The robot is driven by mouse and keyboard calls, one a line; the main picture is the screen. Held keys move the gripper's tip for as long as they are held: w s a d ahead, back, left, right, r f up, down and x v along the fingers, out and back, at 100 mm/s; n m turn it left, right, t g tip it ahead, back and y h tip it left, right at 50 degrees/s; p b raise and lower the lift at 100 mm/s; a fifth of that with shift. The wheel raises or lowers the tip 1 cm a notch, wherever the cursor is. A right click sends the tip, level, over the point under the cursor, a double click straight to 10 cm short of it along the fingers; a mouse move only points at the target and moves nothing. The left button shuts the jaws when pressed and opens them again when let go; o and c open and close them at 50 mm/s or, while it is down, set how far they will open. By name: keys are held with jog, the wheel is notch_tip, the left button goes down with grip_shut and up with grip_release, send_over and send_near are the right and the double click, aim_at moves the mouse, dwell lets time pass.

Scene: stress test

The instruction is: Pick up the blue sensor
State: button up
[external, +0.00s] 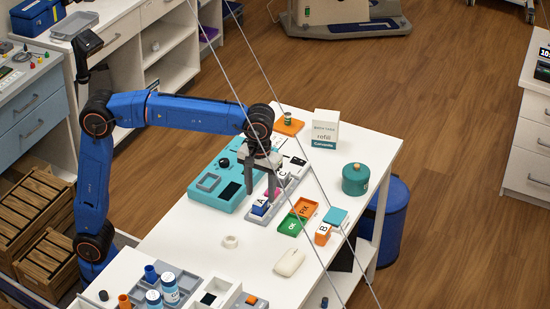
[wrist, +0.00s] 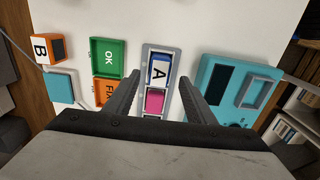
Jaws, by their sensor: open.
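A blue block with a white label marked A, which looks like the blue sensor (external: 260,207), sits upright at the near end of a narrow grey tray (external: 254,221). In the wrist view the blue sensor (wrist: 160,72) lies between the lines of my two fingers. A pink block (wrist: 155,102) sits in the same tray beside it. My gripper (external: 261,192) is open and points down over the tray, with nothing held. In the wrist view the fingers of my gripper (wrist: 160,67) stand apart on either side of the tray. The finger height above the tray is hard to tell.
A teal device (external: 201,194) stands close left of the tray. Green OK (external: 291,225) and orange FIX (external: 305,207) bins lie right. Beyond are an orange B block (external: 323,234), a teal block (external: 336,216) and a teal pot (external: 355,181). A white mouse (external: 289,262) lies nearer.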

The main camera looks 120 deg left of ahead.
aim_at(261, 201)
jog(key=shift+d+f, duration=0.1)
jog(key=shift+f, duration=1.5)
jog(key=c, duration=1.2)
